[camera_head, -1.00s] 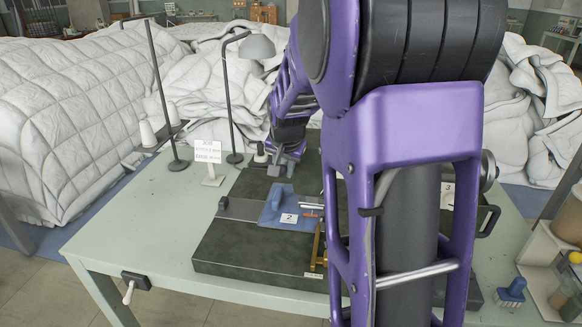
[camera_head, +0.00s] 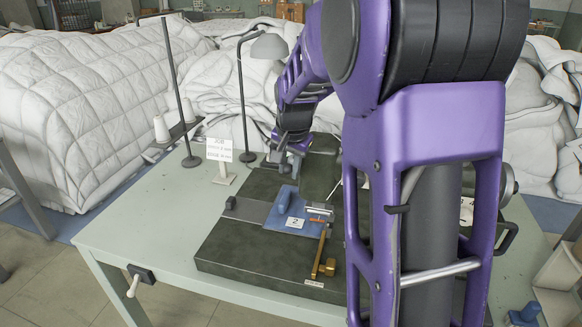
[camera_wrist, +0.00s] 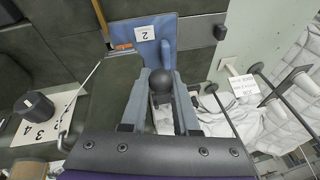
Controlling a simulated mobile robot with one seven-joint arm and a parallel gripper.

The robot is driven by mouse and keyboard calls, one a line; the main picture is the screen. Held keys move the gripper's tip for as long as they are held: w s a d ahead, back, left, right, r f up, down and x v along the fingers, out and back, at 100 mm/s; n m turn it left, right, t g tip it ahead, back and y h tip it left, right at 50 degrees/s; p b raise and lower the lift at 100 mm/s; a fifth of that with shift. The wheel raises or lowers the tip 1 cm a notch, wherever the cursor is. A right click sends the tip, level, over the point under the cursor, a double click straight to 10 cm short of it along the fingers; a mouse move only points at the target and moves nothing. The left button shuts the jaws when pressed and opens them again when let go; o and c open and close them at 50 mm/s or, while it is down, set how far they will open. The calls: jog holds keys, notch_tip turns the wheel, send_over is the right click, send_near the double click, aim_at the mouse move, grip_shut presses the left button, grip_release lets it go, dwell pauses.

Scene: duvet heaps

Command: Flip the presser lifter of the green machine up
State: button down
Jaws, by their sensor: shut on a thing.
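The green machine has a dark green bed (camera_head: 240,262) on the table, with a blue plate (camera_head: 283,222) labelled 2 on it. My gripper (camera_head: 283,165) is at the far side of the bed, beyond the blue plate. In the wrist view my gripper (camera_wrist: 160,88) has its two fingers on either side of a dark ball knob (camera_wrist: 162,79) and is shut on it. The knob appears to top a pale metal lever, mostly hidden between the fingers. I cannot tell for certain that this is the presser lifter. The blue plate also shows in the wrist view (camera_wrist: 155,32).
A brass lever (camera_head: 320,250) stands near the bed's front. A sign (camera_head: 219,150), a lamp (camera_head: 270,47) and a thread stand (camera_head: 180,95) are at the table's back left. White duvets (camera_head: 90,110) heap behind.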

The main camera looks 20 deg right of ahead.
jog(key=shift+f, duration=0.1)
jog(key=c, duration=0.9)
grip_release()
jog(key=v, duration=1.7)
jog(key=shift+r, duration=0.25)
